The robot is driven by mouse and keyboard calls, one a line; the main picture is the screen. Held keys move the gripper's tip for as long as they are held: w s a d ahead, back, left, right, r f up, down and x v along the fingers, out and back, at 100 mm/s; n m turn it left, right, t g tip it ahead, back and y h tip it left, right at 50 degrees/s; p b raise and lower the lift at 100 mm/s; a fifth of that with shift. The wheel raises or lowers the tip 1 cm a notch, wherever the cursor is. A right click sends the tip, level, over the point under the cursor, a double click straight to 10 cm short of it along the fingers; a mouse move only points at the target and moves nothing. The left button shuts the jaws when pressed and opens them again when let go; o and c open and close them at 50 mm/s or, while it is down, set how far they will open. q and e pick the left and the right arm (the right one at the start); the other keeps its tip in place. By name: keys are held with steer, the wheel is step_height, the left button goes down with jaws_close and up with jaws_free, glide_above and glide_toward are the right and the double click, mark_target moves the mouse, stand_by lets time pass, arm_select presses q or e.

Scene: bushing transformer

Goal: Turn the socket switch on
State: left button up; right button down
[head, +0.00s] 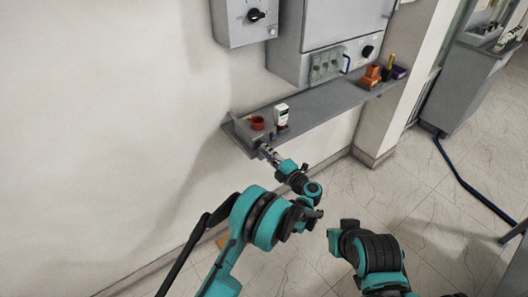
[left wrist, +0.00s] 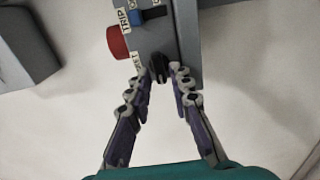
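My left gripper (head: 267,152) is at the left end of the grey wall shelf in the head view. In the left wrist view its two fingers (left wrist: 162,76) are apart, with a small black lever-like part (left wrist: 159,67) between the tips. This part is at the lower edge of a grey panel (left wrist: 180,42). Whether a fingertip touches it I cannot tell. The panel also carries a red button (left wrist: 118,42), a blue part (left wrist: 136,18) and a TRIP label. No part is clearly labelled as the socket switch.
The grey shelf (head: 330,100) holds a red part (head: 257,123), a white meter-like device (head: 281,113) and an orange object (head: 371,76). Above are a grey box with a black knob (head: 255,15) and a larger cabinet (head: 325,22). The floor at right is mostly clear.

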arm_select(q)
steer(key=shift+x, duration=0.9)
jaws_close()
